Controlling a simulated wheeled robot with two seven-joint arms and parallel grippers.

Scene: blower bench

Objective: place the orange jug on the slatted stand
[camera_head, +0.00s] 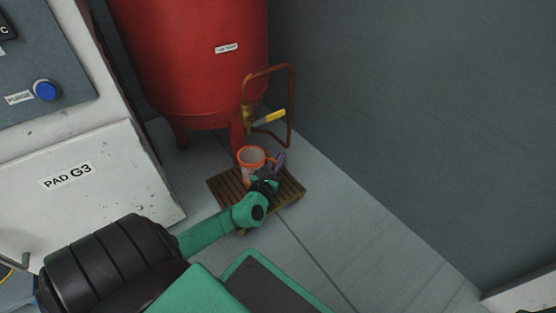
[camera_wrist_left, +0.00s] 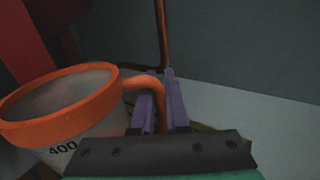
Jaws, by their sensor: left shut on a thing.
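The orange jug (camera_head: 251,160) has an orange rim and handle and a pale body. In the left wrist view the jug (camera_wrist_left: 62,105) shows "400" on its side and stands upright, its rim slightly tilted in the picture. My left gripper (camera_head: 277,164) has purple fingers. In the left wrist view the left gripper (camera_wrist_left: 160,105) is shut on the jug's handle. The slatted stand (camera_head: 229,190) is a low brown wooden platform on the floor. The jug is over its back part; I cannot tell whether its base touches the slats. My right gripper is not in view.
A red tank (camera_head: 190,60) on legs stands close behind the stand. A copper pipe with a yellow-handled valve (camera_head: 268,117) hangs just beyond the jug. A white cabinet (camera_head: 75,175) is at left, a grey wall (camera_head: 420,110) at right. The floor (camera_head: 340,225) right of the stand is clear.

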